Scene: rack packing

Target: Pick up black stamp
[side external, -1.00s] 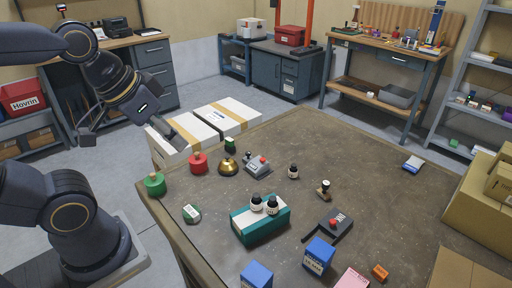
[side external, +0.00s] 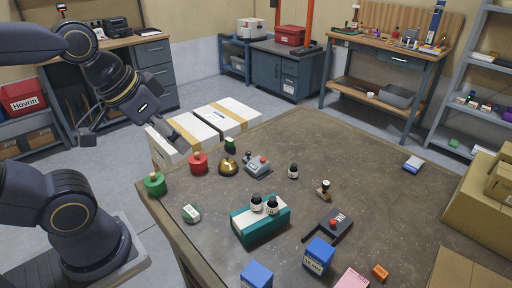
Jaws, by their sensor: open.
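A small stamp (side external: 324,189) with a brown handle and dark base stands upright on the brown worktable (side external: 380,205), right of centre. Another small dark stamp-like item (side external: 247,157) stands beside a grey device with a red knob (side external: 258,166). I cannot tell for certain which is the black stamp. My gripper (side external: 180,137) is at the left, over the white boxes beyond the table's left edge. It is open, well apart from both items, with nothing seen in it; its fingertips are small and hard to make out.
A teal box (side external: 262,226) carries two dark bottles. The table's right middle is mostly clear.

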